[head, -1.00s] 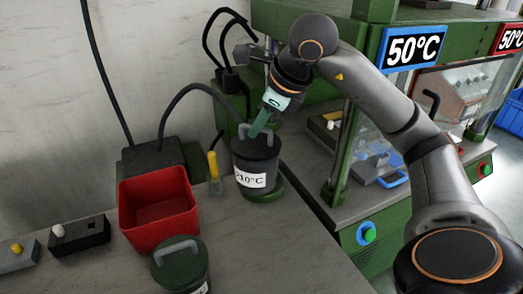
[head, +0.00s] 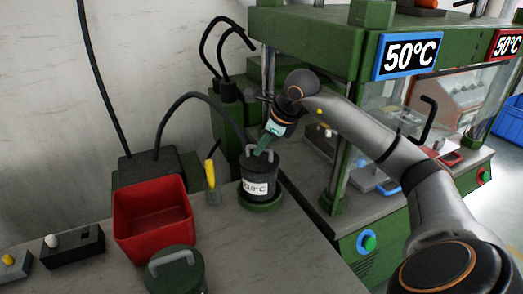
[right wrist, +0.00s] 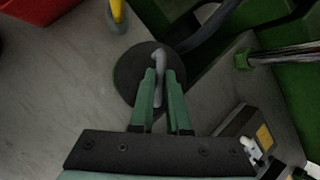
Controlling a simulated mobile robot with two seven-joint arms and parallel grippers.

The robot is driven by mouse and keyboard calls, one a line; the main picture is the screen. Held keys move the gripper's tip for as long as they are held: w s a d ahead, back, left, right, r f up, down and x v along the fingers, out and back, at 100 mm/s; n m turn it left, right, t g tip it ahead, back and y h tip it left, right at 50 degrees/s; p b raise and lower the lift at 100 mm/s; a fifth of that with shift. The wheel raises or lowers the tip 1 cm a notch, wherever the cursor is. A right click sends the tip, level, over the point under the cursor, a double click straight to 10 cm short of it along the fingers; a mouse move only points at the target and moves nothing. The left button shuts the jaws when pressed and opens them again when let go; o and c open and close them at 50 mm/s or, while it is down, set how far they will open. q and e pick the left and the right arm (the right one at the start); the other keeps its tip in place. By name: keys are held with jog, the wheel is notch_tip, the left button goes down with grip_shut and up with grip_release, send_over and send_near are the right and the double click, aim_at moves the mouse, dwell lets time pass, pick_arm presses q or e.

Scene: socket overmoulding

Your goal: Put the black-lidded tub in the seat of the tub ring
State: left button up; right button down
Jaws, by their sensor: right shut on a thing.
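The black-lidded tub (head: 259,169) is dark, with a white label partly reading "10°C", and stands upright at the back of the bench. The green tub ring (head: 262,204) shows around its foot; the tub hides the seat, so I cannot tell whether it is fully down. My right gripper (head: 266,143) is shut on the tub's grey lid handle from above. In the right wrist view the green fingers (right wrist: 161,88) hold the handle over the dark round lid (right wrist: 129,75). My left gripper is not in view.
A red bin (head: 152,246) and a green-lidded tub (head: 177,277) stand to the left and front. A yellow-handled tool (head: 211,175) stands close left of the tub. A green press (head: 315,60) rises at right. Bare bench lies in front of the ring.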

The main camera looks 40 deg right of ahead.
jog(key=shift+f, duration=0.7)
jog(key=c, duration=0.9)
grip_release()
jog(key=shift+f, duration=0.1)
jog(key=shift+s+r, duration=0.1)
jog(key=shift+r, duration=0.2)
jog(key=v, duration=1.1)
jog(key=shift+s+r, duration=0.15)
jog(key=shift+r, duration=0.15)
